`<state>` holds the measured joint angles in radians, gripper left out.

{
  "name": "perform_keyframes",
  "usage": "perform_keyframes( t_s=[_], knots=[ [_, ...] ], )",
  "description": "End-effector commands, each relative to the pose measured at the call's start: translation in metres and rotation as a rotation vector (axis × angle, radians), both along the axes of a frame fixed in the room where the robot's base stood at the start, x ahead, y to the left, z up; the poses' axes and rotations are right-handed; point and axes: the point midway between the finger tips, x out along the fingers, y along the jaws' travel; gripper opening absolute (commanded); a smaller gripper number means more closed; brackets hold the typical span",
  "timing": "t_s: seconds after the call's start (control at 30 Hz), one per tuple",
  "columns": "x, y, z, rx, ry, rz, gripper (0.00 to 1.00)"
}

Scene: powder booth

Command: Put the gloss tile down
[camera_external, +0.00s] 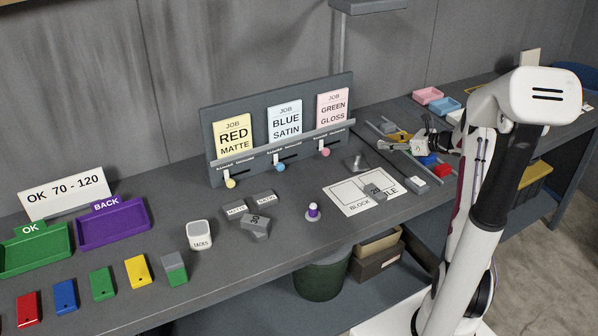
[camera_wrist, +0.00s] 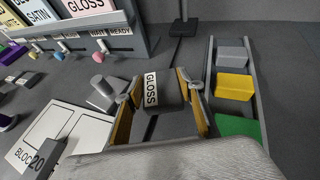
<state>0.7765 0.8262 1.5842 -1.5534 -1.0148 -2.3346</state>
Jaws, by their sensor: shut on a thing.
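My gripper (camera_wrist: 162,92) is shut on the grey gloss tile (camera_wrist: 168,96), with the white GLOSS label facing up in the wrist view. The yellow-faced fingers stand on either side of the tile. In the external view my gripper (camera_external: 412,139) is over the bench, to the right of the white BLOCK/TILE card (camera_external: 344,192). The tile cannot be made out clearly there. I cannot tell whether its underside touches the bench. A grey block marked 20 (camera_external: 375,190) sits on the card.
A railed rack (camera_wrist: 262,108) with grey, yellow and green blocks lies just right of the tile. A grey knobbed piece (camera_wrist: 104,94) stands to its left. The job board (camera_external: 282,128) is behind. MATTE (camera_external: 236,209) and another labelled tile lie farther left.

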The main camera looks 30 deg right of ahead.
Motion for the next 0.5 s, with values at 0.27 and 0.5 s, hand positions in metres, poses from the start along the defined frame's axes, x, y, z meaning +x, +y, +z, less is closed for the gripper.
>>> perform_keyframes(
  t_s=[0.27,0.5],
  knots=[
    [0.0,0.0,-0.001,0.0,0.0,0.0,0.16],
    [0.0,0.0,-0.021,0.003,0.002,0.0,0.16]
  ],
)
